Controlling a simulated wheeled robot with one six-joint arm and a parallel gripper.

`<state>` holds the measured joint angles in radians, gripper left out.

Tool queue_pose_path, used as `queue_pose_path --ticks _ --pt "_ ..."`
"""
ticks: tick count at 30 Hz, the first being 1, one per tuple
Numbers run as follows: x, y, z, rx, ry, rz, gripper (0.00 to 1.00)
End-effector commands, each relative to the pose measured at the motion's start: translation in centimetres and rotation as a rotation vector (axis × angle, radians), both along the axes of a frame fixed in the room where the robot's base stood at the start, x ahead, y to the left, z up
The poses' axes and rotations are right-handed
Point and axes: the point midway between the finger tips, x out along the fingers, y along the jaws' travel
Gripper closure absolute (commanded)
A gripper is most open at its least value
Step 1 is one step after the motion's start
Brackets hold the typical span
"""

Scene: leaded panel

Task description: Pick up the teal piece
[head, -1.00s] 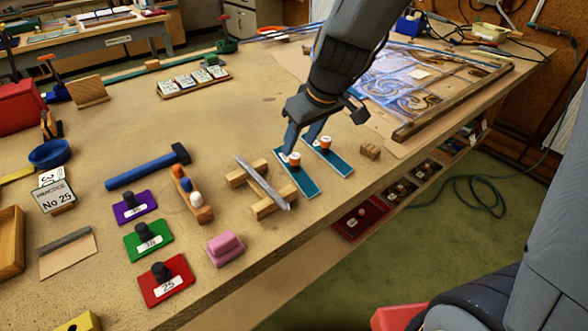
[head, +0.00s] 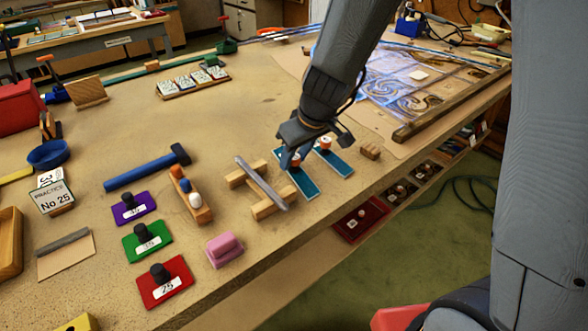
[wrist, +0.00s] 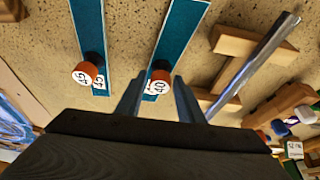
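Two flat teal strips lie side by side on the bench, each with an orange-and-white knob. The left teal strip (head: 304,183) in the head view has a knob marked 40 in the wrist view (wrist: 158,82). The other teal strip (head: 337,163) has a knob marked 45 in the wrist view (wrist: 85,73). My gripper (head: 292,161) is low over the left strip. In the wrist view my gripper's fingers (wrist: 159,88) stand apart, one on each side of the 40 knob. Whether they touch it I cannot tell.
A metal bar (head: 261,184) on wooden blocks stands close left of the strips. A small wooden block (head: 370,150) lies to their right. The leaded panel (head: 420,85) lies behind.

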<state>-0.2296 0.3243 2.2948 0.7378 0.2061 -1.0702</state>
Motion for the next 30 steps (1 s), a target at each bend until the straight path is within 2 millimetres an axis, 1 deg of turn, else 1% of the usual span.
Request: queue_pose_path --ticks 1,5,6,13,16,20,24,30 --pt "0.0 0.0 0.0 0.000 0.000 0.000 0.75" --pt "0.0 0.0 0.0 0.000 0.000 0.000 0.97" --pt "0.0 0.0 0.0 0.000 0.000 0.000 1.00" --pt "0.0 0.0 0.2 0.001 -0.001 0.000 1.00" --pt "0.0 0.0 0.9 0.001 -0.002 0.001 1.00" --pt "0.0 0.0 3.0 0.000 -0.003 0.001 1.00" --pt "0.1 0.0 5.9 0.001 -0.006 0.001 1.00" --pt "0.1 0.0 8.8 0.001 -0.003 0.002 1.00"
